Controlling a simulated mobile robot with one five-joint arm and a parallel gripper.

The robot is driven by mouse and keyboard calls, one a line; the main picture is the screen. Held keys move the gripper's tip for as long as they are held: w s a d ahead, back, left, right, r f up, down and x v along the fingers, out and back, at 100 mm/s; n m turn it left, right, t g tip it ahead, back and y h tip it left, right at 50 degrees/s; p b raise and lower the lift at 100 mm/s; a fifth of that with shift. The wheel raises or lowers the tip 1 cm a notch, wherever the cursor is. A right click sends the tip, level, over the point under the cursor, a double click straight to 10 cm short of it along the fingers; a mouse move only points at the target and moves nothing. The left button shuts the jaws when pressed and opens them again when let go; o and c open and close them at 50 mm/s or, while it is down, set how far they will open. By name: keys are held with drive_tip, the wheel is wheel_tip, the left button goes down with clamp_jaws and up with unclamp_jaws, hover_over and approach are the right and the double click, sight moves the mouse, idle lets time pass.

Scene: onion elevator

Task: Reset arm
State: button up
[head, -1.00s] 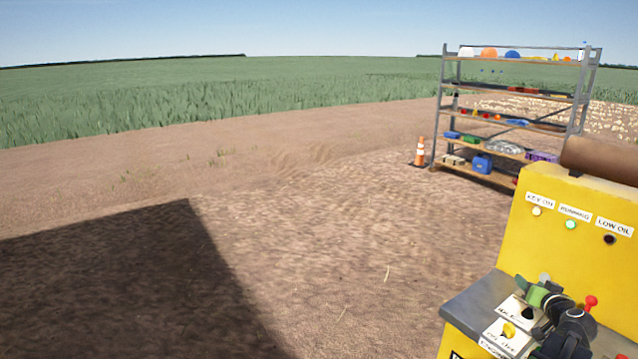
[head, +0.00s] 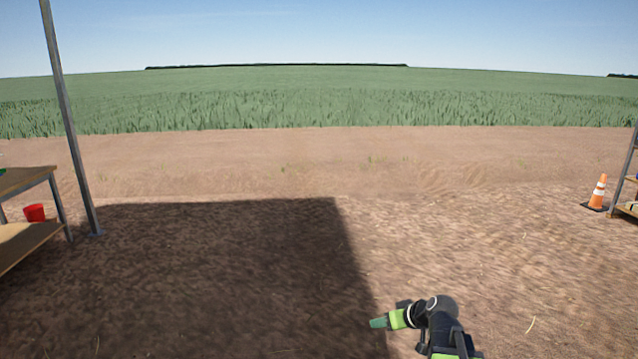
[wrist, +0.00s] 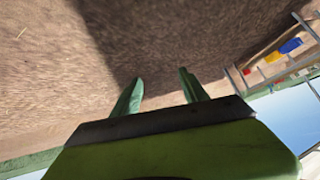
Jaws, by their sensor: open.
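My gripper (head: 377,323) is low in the head view, right of centre, at the end of my folded dark and green arm. It points left, over bare dirt near the edge of a dark shadow. In the wrist view my gripper (wrist: 160,85) shows two green fingers spread apart, with nothing between them. Only dirt ground lies beyond the fingertips.
A wooden workbench (head: 25,181) with a red bucket (head: 34,212) on its lower shelf stands at the left beside a metal post (head: 70,120). A traffic cone (head: 599,191) and a shelf rack (head: 630,170) are at the right. Open dirt lies ahead, with green crops beyond.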

drive_tip(key=s+a+f+n+g+h, duration=0.15)
drive_tip(key=s+a+f+g, duration=0.35)
drive_tip(key=s+a, duration=0.5)
drive_tip(key=s+d+f+m+g+h, duration=0.1)
drive_tip(key=s+d+m+g+h, duration=0.1)
drive_tip(key=s+d+m, duration=0.2)
drive_tip(key=shift+s+d+f+m+g+h, duration=0.3)
drive_tip(key=shift+s+d+m+h, duration=0.05)
drive_tip(key=shift+s, duration=0.5)
drive_tip(key=shift+c, duration=0.2)
